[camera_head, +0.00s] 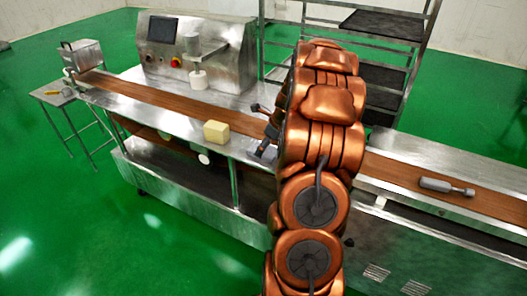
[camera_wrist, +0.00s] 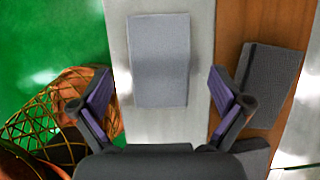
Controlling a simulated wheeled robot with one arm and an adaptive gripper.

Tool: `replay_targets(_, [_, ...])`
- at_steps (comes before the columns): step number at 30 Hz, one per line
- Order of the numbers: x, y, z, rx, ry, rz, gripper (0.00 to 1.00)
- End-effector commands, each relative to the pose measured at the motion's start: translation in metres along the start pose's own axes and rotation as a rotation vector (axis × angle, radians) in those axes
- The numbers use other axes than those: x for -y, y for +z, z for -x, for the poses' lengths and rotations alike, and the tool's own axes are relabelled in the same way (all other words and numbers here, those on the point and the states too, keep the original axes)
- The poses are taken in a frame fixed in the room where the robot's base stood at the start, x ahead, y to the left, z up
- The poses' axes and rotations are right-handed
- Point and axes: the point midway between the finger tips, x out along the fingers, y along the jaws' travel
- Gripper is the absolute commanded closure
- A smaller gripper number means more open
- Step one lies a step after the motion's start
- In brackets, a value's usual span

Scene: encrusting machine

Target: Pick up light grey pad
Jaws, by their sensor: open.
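The light grey pad (camera_wrist: 159,58) shows in the wrist view as a flat rectangle. It lies on the bare metal strip of the machine top, beside the brown belt. My gripper (camera_wrist: 160,78) is open, with its dark fingers spread wider than the pad, one on each side. The pad is between and ahead of the fingers, and no finger visibly touches it. In the head view my gripper (camera_head: 263,128) is over the machine's near edge, partly hidden by my copper arm.
A dark grey pad (camera_wrist: 268,85) lies on the brown belt (camera_head: 160,96), right of my gripper in the wrist view. A pale yellow block (camera_head: 216,132) stands on the near edge. A grey cylindrical tool (camera_head: 446,187) lies on the right. A rack (camera_head: 420,75) stands behind.

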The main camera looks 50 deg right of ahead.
Motion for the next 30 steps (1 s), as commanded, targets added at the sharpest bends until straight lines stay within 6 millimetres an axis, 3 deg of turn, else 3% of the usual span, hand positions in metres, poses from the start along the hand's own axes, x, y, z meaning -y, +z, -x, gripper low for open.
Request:
replay_targets(4, [-0.001, 0.0, -0.015, 0.0, 0.004, 0.0, 0.0])
replay_targets(11, [-0.001, 0.0, -0.017, 0.0, 0.001, 0.0, 0.0])
replay_targets(27, [-0.001, 0.0, -0.017, 0.0, 0.002, 0.0, 0.56])
replay_targets(30, [-0.001, 0.0, -0.017, 0.0, 0.001, 0.0, 0.62])
